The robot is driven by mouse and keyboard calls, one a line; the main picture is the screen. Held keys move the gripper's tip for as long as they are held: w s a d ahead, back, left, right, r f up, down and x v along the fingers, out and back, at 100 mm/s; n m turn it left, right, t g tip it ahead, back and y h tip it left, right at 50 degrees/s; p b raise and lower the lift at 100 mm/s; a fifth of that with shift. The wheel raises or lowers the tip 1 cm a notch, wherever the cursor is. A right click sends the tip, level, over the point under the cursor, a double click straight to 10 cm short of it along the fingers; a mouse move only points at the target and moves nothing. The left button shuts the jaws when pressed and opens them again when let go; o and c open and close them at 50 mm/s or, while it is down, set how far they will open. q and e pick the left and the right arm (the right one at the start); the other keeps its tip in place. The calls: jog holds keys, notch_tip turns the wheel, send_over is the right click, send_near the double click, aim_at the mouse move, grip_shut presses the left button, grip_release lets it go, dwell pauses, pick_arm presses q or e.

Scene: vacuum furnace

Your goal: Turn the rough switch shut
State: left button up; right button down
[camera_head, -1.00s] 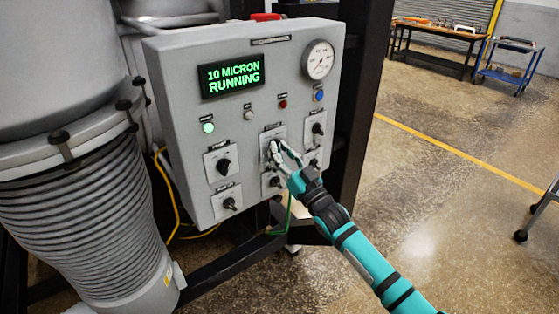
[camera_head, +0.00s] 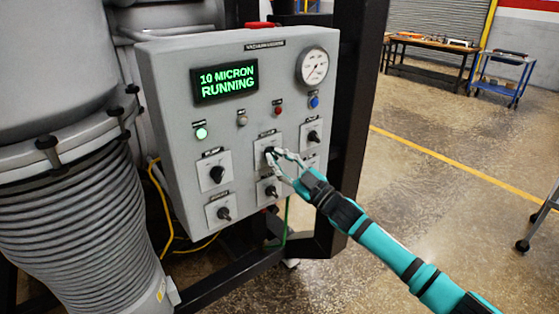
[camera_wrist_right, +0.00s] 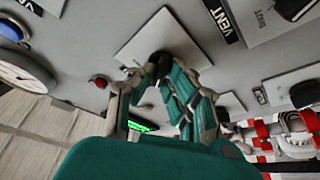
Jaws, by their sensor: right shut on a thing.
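The grey control panel (camera_head: 200,118) carries several black rotary switches on pale plates. My right gripper (camera_head: 273,155) is at the upper middle switch, shut on its black knob (camera_head: 268,151). The right wrist view shows the knob (camera_wrist_right: 160,60) between the fingertips of my right gripper (camera_wrist_right: 155,72), over its pale plate (camera_wrist_right: 150,38). The fingers partly hide the knob, and its setting cannot be made out. Its label is too small to read, so I cannot tell whether it is the rough switch. My left gripper is not in view.
The display (camera_head: 227,81) reads "10 MICRON RUNNING". A green lamp (camera_head: 201,133) is lit, and a gauge (camera_head: 312,67) sits at upper right. Other knobs (camera_head: 217,174) sit close around my gripper. The ribbed duct (camera_head: 75,215) stands left; floor at right is open.

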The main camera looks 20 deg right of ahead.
jog(key=shift+d+r, duration=0.1)
jog(key=shift+r, duration=0.35)
jog(key=c, duration=1.5)
grip_release()
jog(key=shift+w, duration=0.1)
jog(key=shift+o, duration=0.6)
jog(key=shift+f, duration=0.2)
jog(key=shift+a, duration=0.2)
jog(key=v, duration=1.2)
jog(key=shift+f, duration=0.15)
